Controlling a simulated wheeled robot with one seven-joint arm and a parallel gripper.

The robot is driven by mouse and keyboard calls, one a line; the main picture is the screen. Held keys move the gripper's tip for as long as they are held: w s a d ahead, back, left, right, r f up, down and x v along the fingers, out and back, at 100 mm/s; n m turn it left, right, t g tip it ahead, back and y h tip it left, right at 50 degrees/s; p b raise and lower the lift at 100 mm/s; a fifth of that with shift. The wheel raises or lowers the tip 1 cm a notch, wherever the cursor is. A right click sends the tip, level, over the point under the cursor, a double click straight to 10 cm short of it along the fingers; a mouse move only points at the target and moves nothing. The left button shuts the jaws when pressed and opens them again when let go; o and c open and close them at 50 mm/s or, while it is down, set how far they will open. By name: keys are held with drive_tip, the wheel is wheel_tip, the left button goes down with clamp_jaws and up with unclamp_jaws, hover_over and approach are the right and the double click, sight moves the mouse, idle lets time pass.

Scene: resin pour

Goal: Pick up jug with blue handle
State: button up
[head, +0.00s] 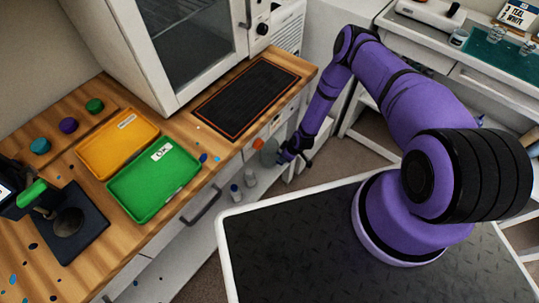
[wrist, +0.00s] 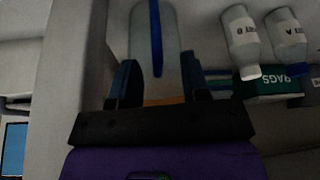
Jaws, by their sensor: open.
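The clear jug with a blue handle (wrist: 155,40) shows in the wrist view, with its blue handle strip running down its middle. My gripper (wrist: 158,68) is open, with one dark blue finger on each side of the jug in that picture. I cannot tell whether either finger touches it. In the head view my gripper (head: 286,156) is low beside the front of the wooden counter. The greyish see-through jug (head: 269,152) is just left of it there, partly hidden.
Two white-capped or blue-capped bottles (wrist: 241,42) and a green rags box (wrist: 275,86) are right of the jug in the wrist view. The wooden counter (head: 225,151) stands above, holding a green tray (head: 150,180), a yellow tray (head: 110,145) and a black mat (head: 245,98).

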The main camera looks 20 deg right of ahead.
drive_tip(key=shift+d+x, duration=0.15)
drive_tip(key=shift+x, duration=1.4)
drive_tip(key=shift+d+x, duration=0.1)
drive_tip(key=shift+x, duration=1.5)
drive_tip(key=shift+f, duration=0.1)
